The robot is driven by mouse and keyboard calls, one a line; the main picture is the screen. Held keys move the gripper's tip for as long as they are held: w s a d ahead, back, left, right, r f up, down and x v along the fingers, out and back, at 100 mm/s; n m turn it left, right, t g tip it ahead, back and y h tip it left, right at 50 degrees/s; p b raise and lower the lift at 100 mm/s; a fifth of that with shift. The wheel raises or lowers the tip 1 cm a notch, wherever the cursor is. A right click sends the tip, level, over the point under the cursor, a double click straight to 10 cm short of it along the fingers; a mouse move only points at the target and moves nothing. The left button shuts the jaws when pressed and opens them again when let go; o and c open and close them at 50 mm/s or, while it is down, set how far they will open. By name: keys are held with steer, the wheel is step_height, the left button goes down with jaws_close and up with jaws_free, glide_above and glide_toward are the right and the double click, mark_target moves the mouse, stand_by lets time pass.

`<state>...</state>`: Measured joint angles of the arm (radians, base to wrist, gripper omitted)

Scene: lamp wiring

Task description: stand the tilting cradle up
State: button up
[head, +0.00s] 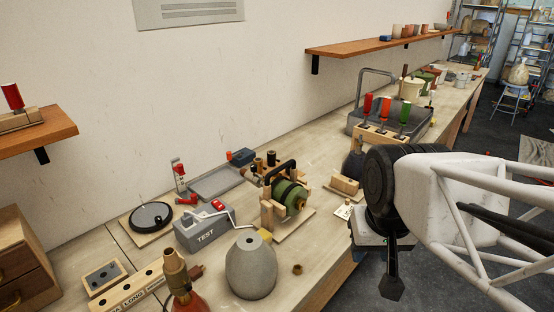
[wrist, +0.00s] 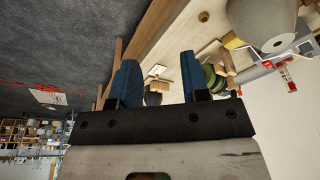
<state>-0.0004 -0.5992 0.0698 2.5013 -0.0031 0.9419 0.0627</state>
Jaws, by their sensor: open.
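No part is clearly marked as the tilting cradle. The likeliest is a small pale wooden block piece (head: 346,187) lying low on the bench, right of the green reel; whether it is tilted I cannot tell. It appears partly hidden between my fingers in the wrist view (wrist: 160,86). My gripper (wrist: 158,76) is open, with two blue fingers apart and nothing held. It points toward the bench near a white card (wrist: 157,71).
The green reel (head: 291,198) on its wooden stand and a grey lamp base (head: 251,268) stand left of the block. A dark rounded object (head: 353,164) stands just behind it. A rack of coloured-handled tools (head: 382,132) is farther back. The bench's front edge is close.

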steer(key=w+a+r+m, duration=0.2)
steer(key=w, duration=0.7)
steer(key=w+a+r+m, duration=0.2)
steer(key=w+a, duration=0.1)
steer(key=w, duration=0.7)
steer(key=m+g+y, duration=0.1)
steer(key=m+y, duration=0.1)
steer(key=m, duration=0.2)
glide_toward(281, 166)
steer(key=shift+w+a+f, duration=0.1)
steer(key=shift+a+f, duration=0.2)
steer(key=shift+f, duration=0.2)
steer(key=shift+f, duration=0.1)
steer(key=shift+x, duration=3.8)
steer(key=shift+d, duration=0.15)
jaws_close()
